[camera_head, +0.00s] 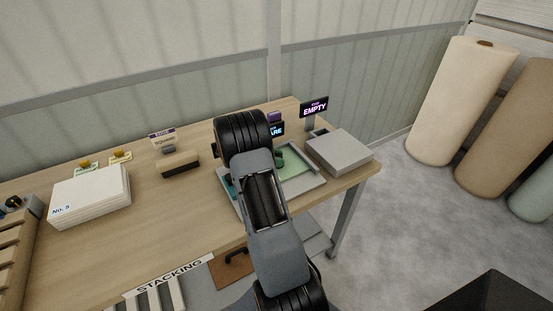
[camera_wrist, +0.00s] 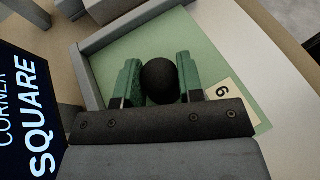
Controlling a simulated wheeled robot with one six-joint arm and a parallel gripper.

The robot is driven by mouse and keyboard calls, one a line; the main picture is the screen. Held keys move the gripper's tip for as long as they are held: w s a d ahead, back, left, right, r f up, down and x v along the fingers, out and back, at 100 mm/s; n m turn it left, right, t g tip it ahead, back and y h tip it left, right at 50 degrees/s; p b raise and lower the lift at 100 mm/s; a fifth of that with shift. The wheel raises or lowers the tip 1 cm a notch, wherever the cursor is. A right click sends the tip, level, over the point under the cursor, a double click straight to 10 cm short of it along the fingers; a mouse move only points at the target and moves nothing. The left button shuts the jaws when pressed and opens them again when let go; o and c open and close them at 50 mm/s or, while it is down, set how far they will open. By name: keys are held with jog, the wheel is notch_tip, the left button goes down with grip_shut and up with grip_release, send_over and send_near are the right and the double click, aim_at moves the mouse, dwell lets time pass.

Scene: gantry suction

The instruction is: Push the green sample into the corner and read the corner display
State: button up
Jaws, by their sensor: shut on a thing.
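The green sample (camera_wrist: 122,58) is a flat sheet with a "6" label (camera_wrist: 222,92). In the wrist view it lies along two raised grey walls (camera_wrist: 118,32) that meet in a corner, with no clear gap visible. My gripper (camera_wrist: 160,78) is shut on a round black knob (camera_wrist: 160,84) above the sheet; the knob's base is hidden. The corner display (camera_wrist: 28,115) reads "CORNER SQUARE". In the head view, my arm hides part of this display (camera_head: 278,128) and of the green sample (camera_head: 300,163).
A grey box (camera_head: 340,150) stands right of the tray, with a second display (camera_head: 314,107) reading "EMPTY" behind it. A white stack (camera_head: 90,195) marked "No. 5" and a dark block (camera_head: 179,164) are to the left. Tall rolls (camera_head: 460,100) stand beyond the table.

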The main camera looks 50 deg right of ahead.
dwell(0.4)
jog(key=o, duration=1.1)
jog(key=shift+r, duration=0.3)
notch_tip(320, 180, up, 3)
jog(key=shift+w+f+b, duration=0.1)
jog(key=shift+f+b, duration=0.05)
jog(key=shift+b, duration=0.15)
jog(key=s+a+r, duration=0.9)
jog(key=s, duration=0.1)
jog(key=shift+s+r+b, duration=0.35)
jog(key=shift+s, duration=0.05)
